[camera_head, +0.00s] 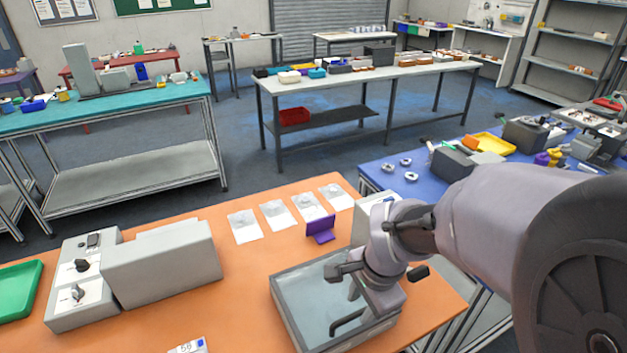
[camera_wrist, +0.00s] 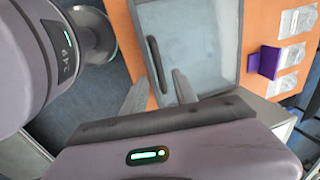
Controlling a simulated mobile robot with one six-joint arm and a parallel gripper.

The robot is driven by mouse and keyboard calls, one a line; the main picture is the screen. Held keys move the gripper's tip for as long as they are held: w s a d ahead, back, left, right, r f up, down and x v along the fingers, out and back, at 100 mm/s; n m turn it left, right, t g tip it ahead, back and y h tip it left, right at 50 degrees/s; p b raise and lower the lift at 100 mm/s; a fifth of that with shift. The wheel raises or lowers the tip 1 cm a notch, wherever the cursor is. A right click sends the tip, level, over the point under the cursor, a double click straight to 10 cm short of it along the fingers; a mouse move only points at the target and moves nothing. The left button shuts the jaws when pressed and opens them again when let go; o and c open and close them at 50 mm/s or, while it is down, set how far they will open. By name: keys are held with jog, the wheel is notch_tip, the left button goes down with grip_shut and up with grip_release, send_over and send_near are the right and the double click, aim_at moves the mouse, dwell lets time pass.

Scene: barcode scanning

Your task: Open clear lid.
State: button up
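The clear lid (camera_head: 308,300) lies flat and closed over a grey-framed box on the orange table. It also shows in the wrist view (camera_wrist: 205,45). Its dark bar handle (camera_head: 349,321) is near the front right part of the lid. In the wrist view the handle (camera_wrist: 157,62) lies just beyond my fingertips, roughly in line with the gap between them. My gripper (camera_head: 356,294) is above the lid with its fingers pointing down. In the wrist view my gripper's two fingers (camera_wrist: 158,86) are spread apart with nothing held. Contact with the handle cannot be told.
A purple stand (camera_head: 320,229) and several clear bags on white cards (camera_head: 276,214) lie behind the box. A grey machine with knobs (camera_head: 160,265) stands to the left, beside a green tray (camera_head: 18,290).

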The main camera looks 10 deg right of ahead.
aim_at(356, 313)
jog(key=f, duration=0.3)
jog(key=shift+w+a+f+b, duration=0.1)
jog(key=shift+w+b, duration=0.2)
jog(key=shift+b, duration=0.05)
grip_shut()
dwell(1.1)
